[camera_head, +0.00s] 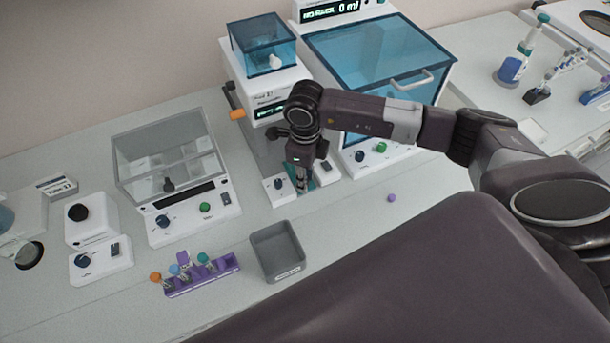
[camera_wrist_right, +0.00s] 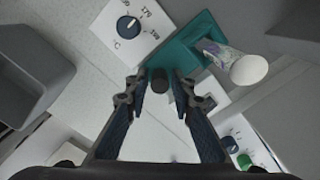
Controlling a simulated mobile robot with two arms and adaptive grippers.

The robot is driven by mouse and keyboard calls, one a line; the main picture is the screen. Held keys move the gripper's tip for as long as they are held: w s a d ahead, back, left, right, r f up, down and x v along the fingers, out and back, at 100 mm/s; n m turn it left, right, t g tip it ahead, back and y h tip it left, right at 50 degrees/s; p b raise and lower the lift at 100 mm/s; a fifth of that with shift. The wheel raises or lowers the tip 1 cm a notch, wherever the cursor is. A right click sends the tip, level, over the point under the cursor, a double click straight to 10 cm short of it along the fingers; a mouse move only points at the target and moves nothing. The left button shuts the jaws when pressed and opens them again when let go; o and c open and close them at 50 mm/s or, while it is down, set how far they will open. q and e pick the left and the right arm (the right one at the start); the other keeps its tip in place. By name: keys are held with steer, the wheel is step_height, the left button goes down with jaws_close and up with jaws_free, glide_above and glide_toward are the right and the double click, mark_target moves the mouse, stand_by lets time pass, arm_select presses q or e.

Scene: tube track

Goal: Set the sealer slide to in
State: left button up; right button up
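The sealer (camera_head: 268,108) is a white machine with a blue clear box on top and an orange-tipped lever at its left. Its slide is a teal plate (camera_head: 325,172), partly hidden behind my right gripper. In the right wrist view the teal slide (camera_wrist_right: 175,62) carries a dark upright knob (camera_wrist_right: 159,82) and a pale tube-like piece with a white round end (camera_wrist_right: 248,70). My right gripper (camera_head: 301,188) points down at the slide. In the wrist view its fingertips (camera_wrist_right: 160,84) are apart, on either side of the knob, with small gaps visible. My left gripper is out of view.
A temperature dial (camera_wrist_right: 129,26) sits beside the slide. A grey bin (camera_head: 277,252) and a purple tube rack (camera_head: 203,276) stand in front. A small purple cap (camera_head: 391,198) lies on the bench. A blue-fronted cabinet (camera_head: 385,75) stands right of the sealer.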

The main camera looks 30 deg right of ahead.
steer(key=shift+c, duration=0.4)
jaws_close()
steer(key=shift+w+d+f+b, duration=0.1)
steer(key=shift+w+f+b, duration=0.1)
steer(key=shift+w+b, duration=1.25)
steer(key=shift+w, duration=0.05)
steer(key=shift+w+r+b, duration=0.15)
steer(key=shift+w+b, duration=0.2)
steer(key=shift+w, duration=0.15)
steer(key=shift+o, duration=0.4)
jaws_free()
